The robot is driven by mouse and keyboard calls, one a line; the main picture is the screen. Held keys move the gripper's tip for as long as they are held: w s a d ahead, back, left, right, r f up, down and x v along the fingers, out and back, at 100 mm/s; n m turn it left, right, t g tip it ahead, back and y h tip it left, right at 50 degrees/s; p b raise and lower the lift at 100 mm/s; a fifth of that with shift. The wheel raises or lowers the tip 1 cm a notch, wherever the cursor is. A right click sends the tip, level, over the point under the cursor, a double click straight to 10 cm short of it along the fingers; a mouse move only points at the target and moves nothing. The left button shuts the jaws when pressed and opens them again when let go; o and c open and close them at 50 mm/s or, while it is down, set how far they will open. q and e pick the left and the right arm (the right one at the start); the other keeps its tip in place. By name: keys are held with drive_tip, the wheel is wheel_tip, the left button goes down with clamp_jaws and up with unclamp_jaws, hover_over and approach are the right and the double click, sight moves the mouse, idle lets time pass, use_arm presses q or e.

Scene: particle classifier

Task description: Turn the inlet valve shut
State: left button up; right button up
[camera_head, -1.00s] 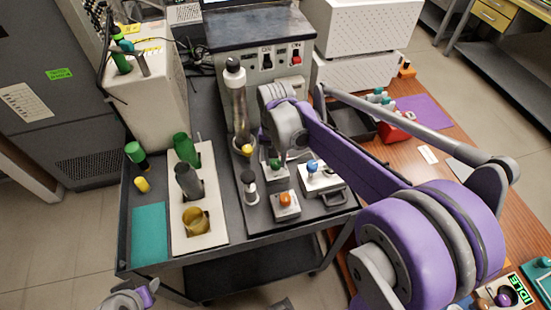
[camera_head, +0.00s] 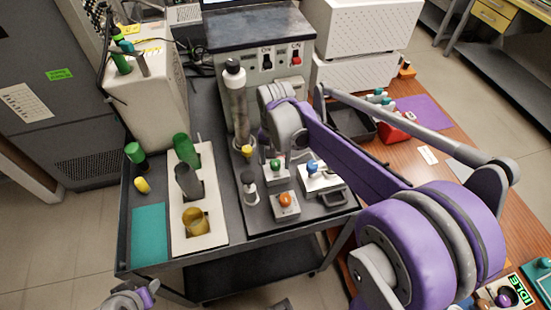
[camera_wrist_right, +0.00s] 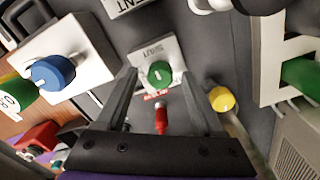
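A small valve block carries a round green knob (camera_wrist_right: 160,73), with a light mark on its face and the word SHUT on the plate beside it. Red lettering shows on the other side of the knob, partly covered. The knob also shows in the head view (camera_head: 276,165). My right gripper (camera_wrist_right: 160,79) is open, its fingers on either side of the knob; I cannot tell whether they touch it. A small red cylinder (camera_wrist_right: 161,118) shows between the fingers, nearer the palm. My left gripper (camera_head: 130,299) is at the bottom left edge, its fingers unclear.
An orange knob (camera_head: 285,200) and a blue knob (camera_head: 312,166) sit close to the green one. A yellow knob (camera_wrist_right: 222,99) is beside the right finger. A clear column (camera_head: 238,105) with a black cap stands behind. A white rack (camera_head: 200,236) holds vessels at left.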

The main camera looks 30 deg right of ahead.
sight(276, 162)
use_arm(q)
drive_tip(key=shift+w+r+p, duration=0.15)
drive_tip(key=shift+r+p, duration=0.2)
drive_tip(key=shift+r, duration=0.1)
use_arm(e)
wheel_tip(276, 162, up, 11)
drive_tip(key=shift+f, duration=0.1)
idle(0.5)
